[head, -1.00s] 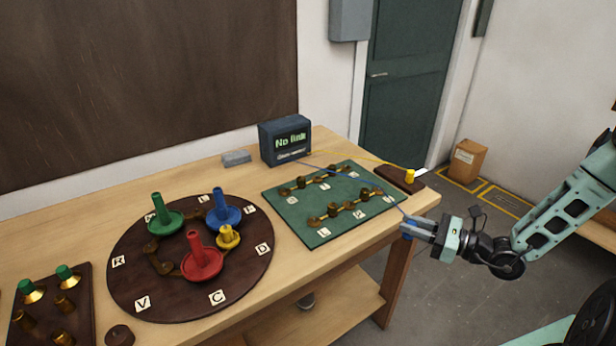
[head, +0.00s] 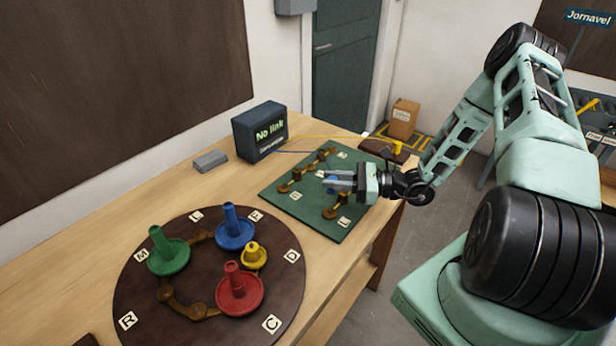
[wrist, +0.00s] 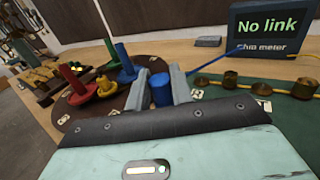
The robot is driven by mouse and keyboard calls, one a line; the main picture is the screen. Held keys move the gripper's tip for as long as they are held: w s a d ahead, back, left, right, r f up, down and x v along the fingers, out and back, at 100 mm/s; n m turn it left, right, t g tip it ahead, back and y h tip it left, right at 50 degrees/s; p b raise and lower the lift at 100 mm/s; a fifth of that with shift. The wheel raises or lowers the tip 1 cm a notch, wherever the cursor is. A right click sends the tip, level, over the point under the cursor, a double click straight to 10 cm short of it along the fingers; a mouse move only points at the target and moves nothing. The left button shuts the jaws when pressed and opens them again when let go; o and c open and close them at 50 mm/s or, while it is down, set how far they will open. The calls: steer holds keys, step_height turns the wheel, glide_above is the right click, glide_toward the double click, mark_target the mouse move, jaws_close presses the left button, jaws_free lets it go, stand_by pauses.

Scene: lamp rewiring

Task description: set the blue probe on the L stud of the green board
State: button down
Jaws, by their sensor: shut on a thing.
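The blue probe (wrist: 160,90) stands between the jaws of my gripper (wrist: 163,88) in the wrist view, and my gripper is shut on it. In the head view my gripper (head: 338,181) is over the green board (head: 322,229), with only a little blue of the probe visible beneath the jaws. The board's brass studs form two rows. The L tag (head: 344,223) lies at the near end of the front row, beside the L stud (head: 330,212), just in front of the gripper. My gripper hides much of that row. The probe's tip is hidden.
The ohm meter (head: 259,131) reads "No link"; blue and yellow leads run from it. The yellow probe (head: 397,147) stands on a dark block behind the board. A dark round board (head: 140,310) with coloured pegs is at the left. A grey block (head: 210,161) lies near the meter.

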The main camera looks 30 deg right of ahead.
steer(key=shift+w+a+f, duration=0.1)
steer(key=shift+a+f, duration=0.05)
steer(key=shift+f, duration=0.1)
steer(key=b, duration=0.6)
glide_above(332, 213)
step_height(332, 213, down, 6)
steer(key=shift+w+a+f, duration=0.1)
steer(key=shift+a+f, duration=0.05)
steer(key=shift+f, duration=0.05)
steer(key=shift+f, duration=0.6)
steer(key=c, duration=1.1)
jaws_free()
steer(key=shift+c, duration=0.2)
steer(key=shift+b, duration=0.3)
steer(key=b+v, duration=0.4)
steer(key=v, duration=1.3)
